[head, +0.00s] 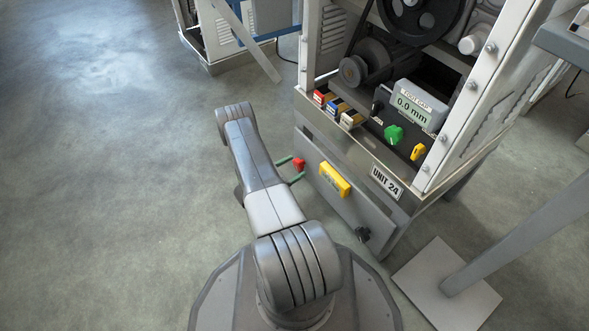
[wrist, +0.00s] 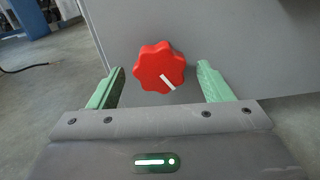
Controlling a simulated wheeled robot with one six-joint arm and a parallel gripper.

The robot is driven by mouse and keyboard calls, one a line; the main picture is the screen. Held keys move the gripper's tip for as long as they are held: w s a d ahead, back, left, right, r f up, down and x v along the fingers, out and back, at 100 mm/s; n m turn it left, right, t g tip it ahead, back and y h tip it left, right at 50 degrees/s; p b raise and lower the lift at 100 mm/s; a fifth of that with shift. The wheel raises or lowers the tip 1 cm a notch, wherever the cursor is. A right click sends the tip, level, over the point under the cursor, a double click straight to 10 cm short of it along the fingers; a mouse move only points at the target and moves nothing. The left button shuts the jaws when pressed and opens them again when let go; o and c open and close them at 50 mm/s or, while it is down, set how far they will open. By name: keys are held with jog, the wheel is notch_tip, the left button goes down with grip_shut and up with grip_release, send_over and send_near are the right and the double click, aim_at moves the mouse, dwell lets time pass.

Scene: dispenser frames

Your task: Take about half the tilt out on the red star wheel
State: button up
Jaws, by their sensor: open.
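The red star wheel (wrist: 158,66) is on the grey panel of the machine. In the wrist view its white pointer line runs from the hub toward the lower right, so it stands tilted. My gripper (wrist: 160,82) is open, with one green finger on each side of the wheel and visible gaps between. I cannot tell how deep the fingers reach along it. In the head view the red wheel (head: 299,164) shows small between the two green fingertips of my gripper (head: 292,168), at the left end of the lower panel.
On the same lower panel are a yellow handle-like block (head: 335,179) and a dark knob (head: 362,234). Above are a green knob (head: 393,134), a yellow switch (head: 417,152) and a gauge reading 0.0 mm (head: 413,104). A post with a square foot (head: 445,287) stands right. The floor at left is clear.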

jog(key=shift+w+d, duration=0.25)
jog(key=shift+d, duration=0.1)
jog(key=c, duration=1)
jog(key=shift+o, duration=0.2)
jog(key=shift+n, duration=0.3)
